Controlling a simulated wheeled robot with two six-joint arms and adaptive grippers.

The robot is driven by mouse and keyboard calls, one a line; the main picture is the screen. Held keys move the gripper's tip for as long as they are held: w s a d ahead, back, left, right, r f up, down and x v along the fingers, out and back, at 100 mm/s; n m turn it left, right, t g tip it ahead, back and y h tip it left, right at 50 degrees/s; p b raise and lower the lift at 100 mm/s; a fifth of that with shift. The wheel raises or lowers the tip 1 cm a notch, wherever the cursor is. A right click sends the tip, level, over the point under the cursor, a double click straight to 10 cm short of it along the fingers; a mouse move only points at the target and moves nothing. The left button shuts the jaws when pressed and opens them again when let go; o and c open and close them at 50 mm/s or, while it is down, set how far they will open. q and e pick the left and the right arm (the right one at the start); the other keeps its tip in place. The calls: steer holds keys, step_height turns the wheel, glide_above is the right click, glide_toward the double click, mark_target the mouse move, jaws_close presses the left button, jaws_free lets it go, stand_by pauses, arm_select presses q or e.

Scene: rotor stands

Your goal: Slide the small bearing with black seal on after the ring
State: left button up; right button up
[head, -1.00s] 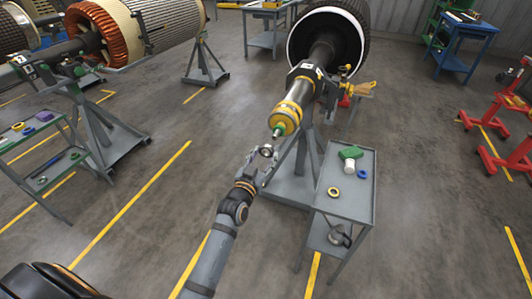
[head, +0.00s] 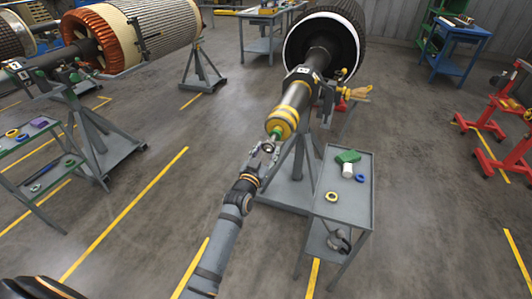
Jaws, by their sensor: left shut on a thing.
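My left gripper (head: 266,150) is shut on a small, ring-shaped bearing (head: 268,147), partly hidden by the fingers. It holds the bearing right at the green-tipped free end of the rotor shaft (head: 293,98). I cannot tell whether the bearing is around the tip or just in front of it. A yellow band (head: 282,121) surrounds the shaft behind the green part; I cannot tell which ring on the shaft is the task's ring. The black seal is too small to make out. My right gripper is not in view.
A grey cart (head: 348,210) stands right of the shaft. It bears a green block (head: 348,156), a white cylinder (head: 347,170), a blue ring (head: 360,178) and a yellow ring (head: 331,196). A grey stand (head: 299,160) supports the shaft. The floor left of my arm is clear.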

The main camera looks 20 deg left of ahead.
arm_select(q)
steer(key=shift+r, duration=0.15)
stand_by(0.3)
steer(key=shift+w, duration=0.15)
steer(key=shift+w, duration=0.4)
stand_by(0.3)
stand_by(0.5)
steer(key=shift+w, duration=0.6)
steer(key=shift+w+f, duration=0.15)
steer(key=shift+f, duration=0.05)
steer(key=shift+w+d+b, duration=0.1)
steer(key=shift+w+b, duration=0.4)
steer(key=shift+w, duration=0.75)
